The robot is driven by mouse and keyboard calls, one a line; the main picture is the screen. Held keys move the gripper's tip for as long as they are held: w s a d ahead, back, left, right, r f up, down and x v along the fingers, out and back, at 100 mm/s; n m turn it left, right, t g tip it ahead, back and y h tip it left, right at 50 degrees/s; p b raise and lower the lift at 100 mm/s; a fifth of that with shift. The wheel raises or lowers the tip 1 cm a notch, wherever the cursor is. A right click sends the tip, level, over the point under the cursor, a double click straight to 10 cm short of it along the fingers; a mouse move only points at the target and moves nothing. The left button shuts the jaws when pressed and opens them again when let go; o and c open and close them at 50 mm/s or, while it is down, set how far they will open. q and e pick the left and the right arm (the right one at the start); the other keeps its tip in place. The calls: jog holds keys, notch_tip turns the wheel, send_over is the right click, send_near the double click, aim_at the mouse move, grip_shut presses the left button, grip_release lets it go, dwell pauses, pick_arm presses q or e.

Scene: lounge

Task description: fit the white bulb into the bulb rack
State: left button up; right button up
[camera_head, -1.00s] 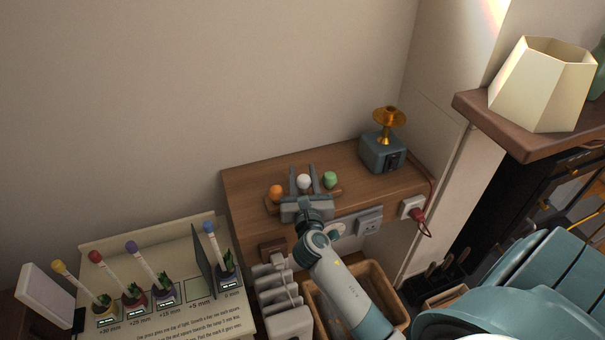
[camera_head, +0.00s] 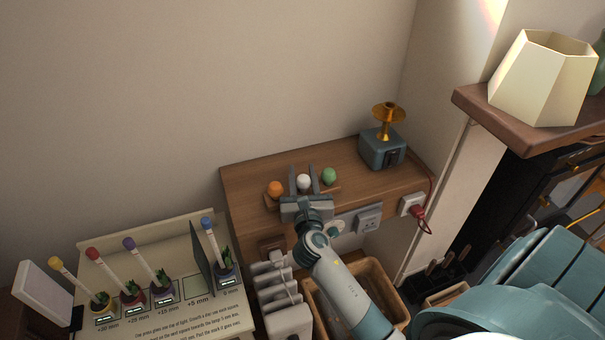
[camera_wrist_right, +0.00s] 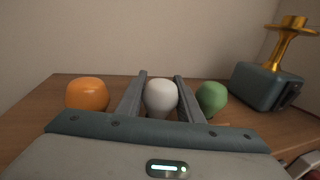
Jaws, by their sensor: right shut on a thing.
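The white bulb (camera_head: 304,181) is between the two fingers of my right gripper (camera_head: 305,180), which is shut on it. In the right wrist view the white bulb (camera_wrist_right: 160,98) shows upright between the fingers. The bulb rack (camera_head: 330,192) is a low wooden strip on the shelf, mostly hidden by my gripper. An orange bulb (camera_head: 275,188) stands at its left and a green bulb (camera_head: 329,176) at its right, with the white bulb in line between them. Whether the white bulb's base is seated in the rack is hidden. My left gripper is not in view.
A blue-grey lamp base with a brass holder (camera_head: 382,150) stands at the shelf's right. The wooden shelf (camera_head: 245,182) is clear at its left. Below are sockets (camera_head: 369,219), a red plug (camera_head: 417,211) and a wooden bin (camera_head: 374,268). A plant display (camera_head: 180,310) stands at left.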

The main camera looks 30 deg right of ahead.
aim_at(303, 191)
jog(key=shift+f, duration=0.2)
jog(key=o, duration=1.1)
jog(key=shift+s, duration=0.1)
jog(key=shift+v, duration=1.1)
jog(key=shift+p+v, duration=0.45)
jog(key=shift+v, duration=1.3)
jog(key=shift+a, duration=0.15)
